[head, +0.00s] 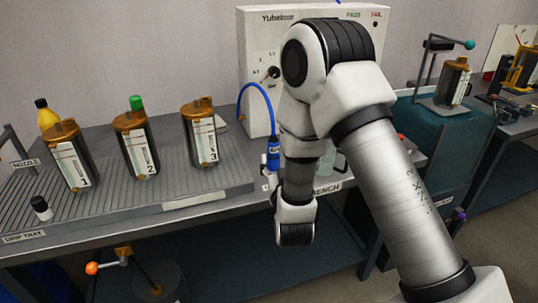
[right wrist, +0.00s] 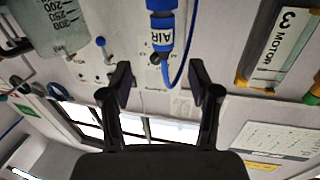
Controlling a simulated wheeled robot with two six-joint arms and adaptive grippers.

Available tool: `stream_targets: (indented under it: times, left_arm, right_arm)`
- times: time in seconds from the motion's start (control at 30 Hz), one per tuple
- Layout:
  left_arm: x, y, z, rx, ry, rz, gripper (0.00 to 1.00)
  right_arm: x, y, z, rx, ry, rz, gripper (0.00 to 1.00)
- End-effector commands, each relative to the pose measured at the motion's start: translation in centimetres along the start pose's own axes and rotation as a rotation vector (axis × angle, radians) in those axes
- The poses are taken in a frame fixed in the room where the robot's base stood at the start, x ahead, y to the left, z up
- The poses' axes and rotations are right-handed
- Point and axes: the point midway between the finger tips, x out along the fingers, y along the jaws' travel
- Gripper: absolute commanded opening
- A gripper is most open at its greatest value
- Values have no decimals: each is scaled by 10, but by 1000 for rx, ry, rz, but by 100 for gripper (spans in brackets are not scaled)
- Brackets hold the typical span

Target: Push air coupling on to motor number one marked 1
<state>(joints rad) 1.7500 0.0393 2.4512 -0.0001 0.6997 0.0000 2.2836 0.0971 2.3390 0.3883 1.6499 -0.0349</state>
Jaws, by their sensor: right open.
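The air coupling (head: 273,153) is blue with a white AIR label and hangs upright on a blue hose in front of the white tester. In the right wrist view the coupling (right wrist: 161,30) lies ahead of my right gripper (right wrist: 160,80), whose fingers are open and apart with nothing between them. In the head view my right arm hides the fingers. Motor 1 (head: 70,163), dark with a brown cap and white label, stands on the ribbed tray at left, away from the gripper. My left gripper is out of view.
A yellow bottle (head: 46,114) is behind motor 1, and a small black-capped bottle (head: 41,208) is in front. The tester (head: 257,60) stands behind my right arm.

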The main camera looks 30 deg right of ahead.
Motion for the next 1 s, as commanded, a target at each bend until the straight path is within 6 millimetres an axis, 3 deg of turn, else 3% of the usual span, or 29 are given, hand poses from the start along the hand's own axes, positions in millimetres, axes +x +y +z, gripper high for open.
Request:
stream_targets:
  times: [0.4,0.63,0.67,0.8,0.83,1.0]
  left_arm:
    - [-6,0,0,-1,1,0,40]
    - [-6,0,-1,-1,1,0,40]
    - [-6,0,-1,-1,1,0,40]
    - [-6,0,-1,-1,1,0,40]
    - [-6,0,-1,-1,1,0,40]
    - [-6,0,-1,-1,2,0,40]
  right_arm:
    - [65,1,0,0,0,0,62]
    - [70,1,0,-3,-1,-2,62]
    - [70,1,0,-3,-2,-2,58]
    - [70,1,0,-2,-2,-2,9]
    - [70,1,0,-2,-2,-2,0]
    - [70,1,0,-2,-1,-2,0]
